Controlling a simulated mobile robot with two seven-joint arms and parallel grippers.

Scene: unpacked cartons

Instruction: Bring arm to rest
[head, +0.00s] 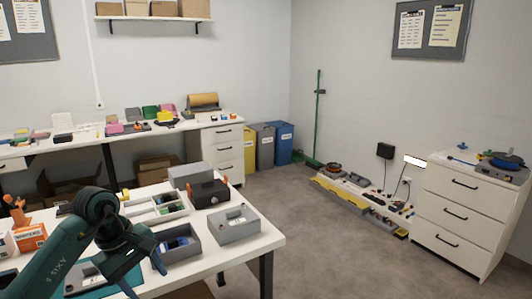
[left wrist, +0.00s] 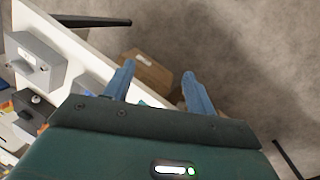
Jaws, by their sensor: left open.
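My left gripper (head: 145,277) hangs at the end of my teal arm, over the near part of the white table (head: 265,243) in the head view. Its two blue fingers are spread apart with nothing between them. The left wrist view also shows the open fingers (left wrist: 158,72) pointing past the table edge, with the floor and a brown carton (left wrist: 150,70) below and beyond them. My right gripper is in neither view.
On the table, a grey lidded box (head: 234,226), an open grey bin (head: 182,256), a dark toolbox (head: 209,194) and a white divided tray (head: 143,212) stand close by. Orange-white boxes (head: 30,236) stand left. The floor (head: 320,240) right of the table is clear.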

